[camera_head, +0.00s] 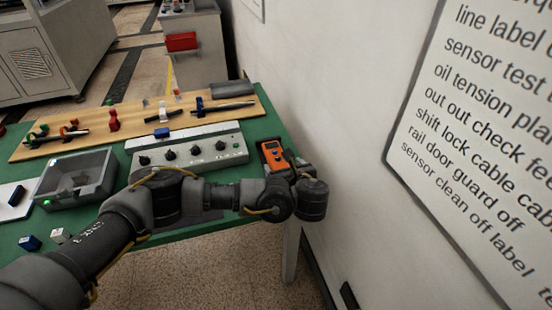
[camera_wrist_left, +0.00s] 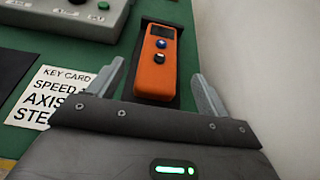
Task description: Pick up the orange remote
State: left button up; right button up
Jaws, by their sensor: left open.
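The orange remote (camera_head: 272,154) is near the right end of the green table in the head view, with a dark screen and buttons. In the left wrist view the orange remote (camera_wrist_left: 157,65) lies upright in the picture in a dark holder or tray (camera_wrist_left: 182,45). My left gripper (camera_wrist_left: 156,82) is open, its two fingers on either side of the remote and apart from it. In the head view my left gripper (camera_head: 296,168) is just beside the remote, and its wrist hides the remote's lower part. My right gripper is not in view.
A grey control panel (camera_head: 188,153) with knobs stands left of the remote. A grey bin (camera_head: 73,180) and a wooden board (camera_head: 135,122) with small parts are further left. A key card (camera_wrist_left: 45,97) lies left of the gripper. A white wall (camera_head: 340,100) is close on the right.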

aim_at(279, 161)
pick_arm(q)
jog(key=x, duration=0.4)
jog(key=shift+f+p, duration=0.15)
jog(key=shift+p, duration=0.15)
jog(key=shift+w+a+f, duration=0.1)
jog(key=shift+w+f, duration=0.05)
jog(key=shift+w, duration=0.15)
jog(key=c, duration=1.1)
jog(key=shift+c, duration=0.7)
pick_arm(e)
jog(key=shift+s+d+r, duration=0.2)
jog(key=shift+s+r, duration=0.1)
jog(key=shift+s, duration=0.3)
